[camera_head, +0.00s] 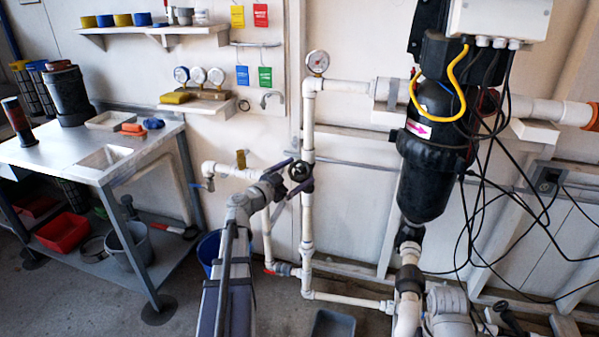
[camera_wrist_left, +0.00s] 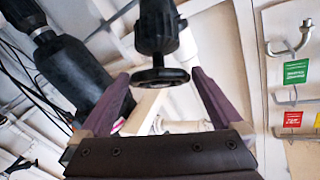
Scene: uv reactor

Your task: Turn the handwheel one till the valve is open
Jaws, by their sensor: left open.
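The handwheel (camera_head: 300,171) is a small black wheel on the white vertical pipe, left of the black reactor vessel. In the left wrist view the black handwheel (camera_wrist_left: 160,77) shows nearly edge-on, below its dark valve body (camera_wrist_left: 158,28). My left gripper (camera_head: 289,180) is open, with its purple fingers pointing at the wheel. In the left wrist view the fingers of my left gripper (camera_wrist_left: 162,80) stand on either side of the wheel, with a visible gap on both sides. The wheel looks level with the fingertips. I cannot make out my right gripper.
The black reactor vessel (camera_head: 433,150) with hanging cables stands to the right. A pressure gauge (camera_head: 317,62) tops the pipe. A steel workbench (camera_head: 95,155) stands at the left, and a blue bucket (camera_head: 210,250) is on the floor behind my left arm. A grey bin (camera_head: 332,324) sits below.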

